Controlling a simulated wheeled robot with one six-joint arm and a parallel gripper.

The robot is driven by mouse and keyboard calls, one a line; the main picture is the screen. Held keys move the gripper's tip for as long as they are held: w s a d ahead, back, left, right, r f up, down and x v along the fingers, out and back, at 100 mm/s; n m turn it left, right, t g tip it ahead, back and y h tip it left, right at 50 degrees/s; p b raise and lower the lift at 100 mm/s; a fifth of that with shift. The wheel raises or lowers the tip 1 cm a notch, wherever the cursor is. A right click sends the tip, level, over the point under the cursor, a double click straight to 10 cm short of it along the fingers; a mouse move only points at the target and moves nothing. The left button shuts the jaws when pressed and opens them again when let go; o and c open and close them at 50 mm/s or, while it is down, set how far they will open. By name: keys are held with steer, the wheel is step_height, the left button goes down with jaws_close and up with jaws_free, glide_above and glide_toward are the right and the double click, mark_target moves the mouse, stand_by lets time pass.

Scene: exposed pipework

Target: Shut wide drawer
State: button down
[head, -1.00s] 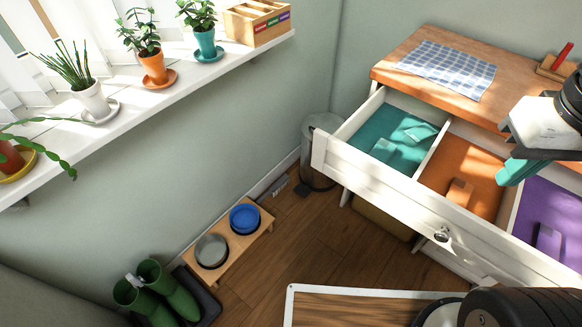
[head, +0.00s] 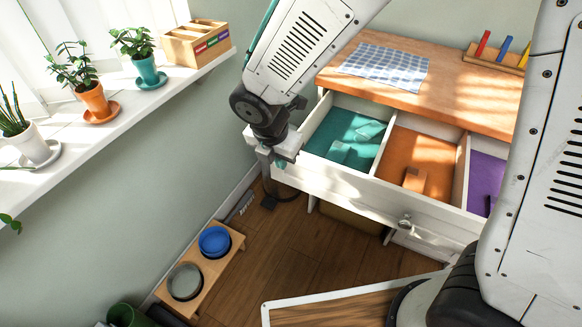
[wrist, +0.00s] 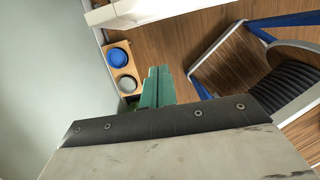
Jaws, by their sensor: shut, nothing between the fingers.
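The wide drawer (head: 352,192) stands pulled out of the white cabinet under the wooden top. Its teal, orange and purple compartments are visible, with a small block in the teal and the orange one. A round knob (head: 405,221) sits on its white front. My gripper (head: 268,178) hangs at the left end of the drawer front, pointing down; I cannot tell whether it touches. In the wrist view its teal fingers (wrist: 157,87) are together with nothing between them. A strip of white front (wrist: 125,12) shows at the top of the wrist view. My arm hides the drawer's right part.
A blue checked cloth (head: 382,67) and a rack of coloured sticks (head: 497,52) lie on the wooden top (head: 450,95). A bowl stand (head: 200,268) is on the floor at left. A plant shelf (head: 120,100) runs along the left wall.

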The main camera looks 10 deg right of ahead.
mark_target(292, 169)
steer(key=w+d+f, duration=0.1)
steer(key=f, duration=0.2)
steer(key=w+d+f, duration=0.1)
steer(key=w+f, duration=0.1)
steer(key=f, duration=0.1)
steer(key=w+d+f, duration=0.1)
steer(key=f, duration=0.2)
steer(key=shift+w+f, duration=0.15)
steer(key=shift+f, duration=0.25)
steer(key=shift+w+d, duration=0.3)
steer(key=shift+w, duration=0.3)
